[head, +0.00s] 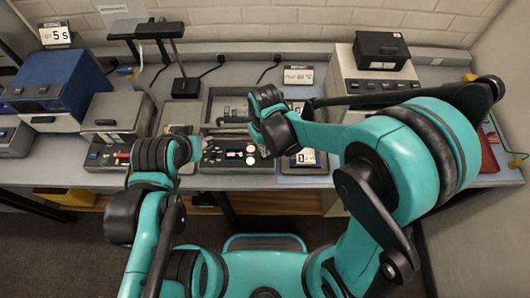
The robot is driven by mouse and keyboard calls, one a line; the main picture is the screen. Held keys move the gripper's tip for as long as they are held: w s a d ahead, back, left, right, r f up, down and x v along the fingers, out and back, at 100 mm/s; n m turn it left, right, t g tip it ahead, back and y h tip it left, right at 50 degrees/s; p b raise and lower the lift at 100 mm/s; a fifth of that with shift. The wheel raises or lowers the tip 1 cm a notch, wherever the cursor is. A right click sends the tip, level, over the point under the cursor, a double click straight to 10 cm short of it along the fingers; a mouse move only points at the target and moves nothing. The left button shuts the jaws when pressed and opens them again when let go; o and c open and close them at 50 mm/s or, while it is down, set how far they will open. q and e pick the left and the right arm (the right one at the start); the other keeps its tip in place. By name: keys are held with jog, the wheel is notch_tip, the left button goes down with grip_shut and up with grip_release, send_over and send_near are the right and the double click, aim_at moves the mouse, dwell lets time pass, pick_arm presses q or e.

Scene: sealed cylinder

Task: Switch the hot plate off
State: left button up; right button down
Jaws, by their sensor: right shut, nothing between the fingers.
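A control panel (228,155) with a small dark display, a lit red button (251,149) and a lit green button (250,160) sits near the front edge of the bench, in the middle. I take it for the hot plate's, but the picture does not make this certain. My right arm reaches in from the right. My right gripper (232,131) is shut and empty, just above and behind the panel, apart from the buttons as far as I can tell.
A card reading 60 °C (298,75) stands at the back. A blue box-shaped device (58,83) and a grey box (112,117) are at the left. A light device (350,83) with a black box (381,50) on it stands at the right, partly behind my right arm.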

jog(key=shift+f+b, duration=0.75)
jog(key=shift+f, duration=0.1)
jog(key=shift+r, duration=0.15)
jog(key=shift+r+p, duration=2.7)
jog(key=shift+r, duration=0.75)
jog(key=shift+f, duration=0.1)
jog(key=shift+d+b, duration=0.2)
jog(key=shift+b, duration=0.1)
jog(key=s+d+m+t+b, duration=0.2)
jog(key=d+m+t+b, duration=0.1)
jog(key=d+b, duration=0.3)
jog(key=s+d+f+m+t+b, duration=0.1)
jog(key=s+d+m+t+b, duration=0.2)
jog(key=d+b, duration=0.4)
jog(key=d+t, duration=0.1)
jog(key=d, duration=0.3)
jog(key=shift+d+f+b, duration=0.2)
jog(key=shift+b, duration=0.1)
